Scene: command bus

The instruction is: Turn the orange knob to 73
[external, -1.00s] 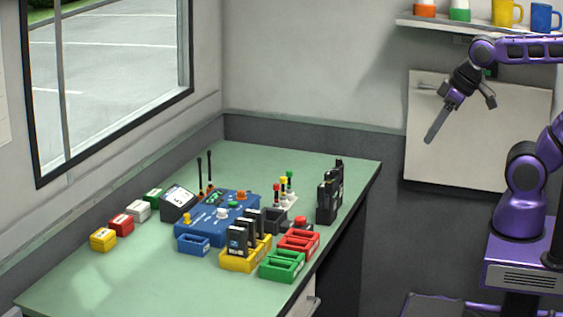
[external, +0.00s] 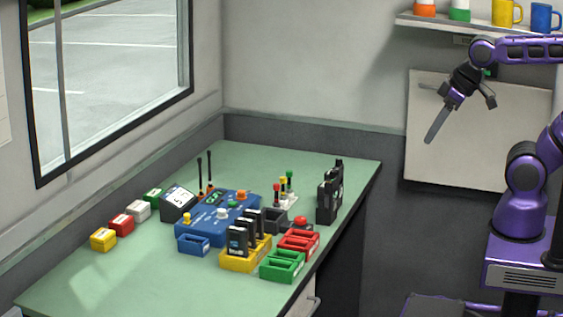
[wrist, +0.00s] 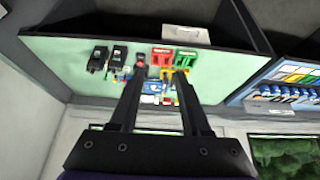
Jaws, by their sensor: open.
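The orange knob (external: 242,195) sits on top of a blue console (external: 217,220) on the green desk, near the console's back right corner. The console also has a white knob (external: 222,213), a yellow knob (external: 186,218) and a small lit display (external: 214,197). The digits on the display are too small to read. My gripper (external: 431,139) is raised in the air right of the desk, well apart from the console. In the wrist view my gripper (wrist: 157,78) is open and empty, with the desk items small beyond its fingers.
A yellow rack (external: 245,258) with black devices, green trays (external: 282,266) and red trays (external: 299,243) stand at the desk's front right. Black radios (external: 329,195) stand near the right edge. Two thin antennas (external: 209,170) rise behind the console. The desk's left front is clear.

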